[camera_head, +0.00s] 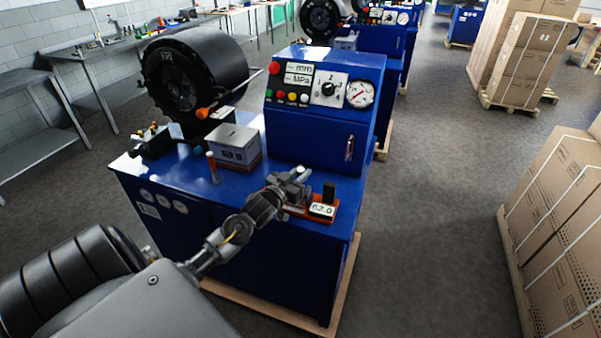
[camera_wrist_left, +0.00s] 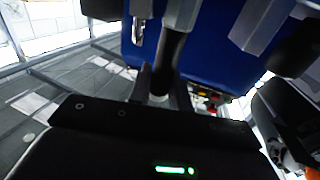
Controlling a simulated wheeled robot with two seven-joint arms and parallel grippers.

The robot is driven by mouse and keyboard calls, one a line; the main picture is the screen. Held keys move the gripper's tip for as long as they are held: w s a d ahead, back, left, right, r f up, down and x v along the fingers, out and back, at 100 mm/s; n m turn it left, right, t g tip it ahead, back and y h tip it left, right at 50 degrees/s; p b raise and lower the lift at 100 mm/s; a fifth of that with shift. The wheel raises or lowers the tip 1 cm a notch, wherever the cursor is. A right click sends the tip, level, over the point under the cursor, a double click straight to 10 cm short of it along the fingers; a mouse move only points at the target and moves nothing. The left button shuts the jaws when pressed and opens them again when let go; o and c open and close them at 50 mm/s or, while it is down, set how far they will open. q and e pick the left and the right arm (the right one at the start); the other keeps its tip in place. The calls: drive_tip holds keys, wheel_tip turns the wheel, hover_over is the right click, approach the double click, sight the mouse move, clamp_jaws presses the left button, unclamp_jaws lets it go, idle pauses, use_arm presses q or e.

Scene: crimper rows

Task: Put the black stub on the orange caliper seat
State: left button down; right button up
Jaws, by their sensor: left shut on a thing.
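My left gripper (camera_head: 290,186) is above the front edge of the blue bench, just left of the orange caliper seat (camera_head: 331,218). In the left wrist view it is shut on the black stub (camera_wrist_left: 172,48), a dark cylinder with a grey metal end. In the head view the gripper mostly hides the stub. The seat has a display reading about 62.0 and a small black upright block (camera_head: 329,190) at its back. I cannot tell whether the stub touches the seat. My right gripper is not in view.
The blue crimper cabinet (camera_head: 318,128) with dials and buttons rises behind the seat. Carton stacks (camera_head: 560,210) stand on the right, beyond open floor.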

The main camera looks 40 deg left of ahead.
use_arm(q)
drive_tip(key=c, duration=1.7)
unclamp_jaws()
drive_tip(key=shift+f, duration=0.15)
drive_tip(key=shift+c, duration=0.2)
drive_tip(key=o, duration=0.4)
drive_tip(key=shift+o, duration=0.2)
drive_tip(key=shift+s, duration=0.1)
drive_tip(key=s+b, duration=0.2)
drive_tip(key=s, duration=0.9)
drive_tip(key=shift+s+d+r+b, duration=0.2)
drive_tip(key=shift+s+d+b, duration=0.2)
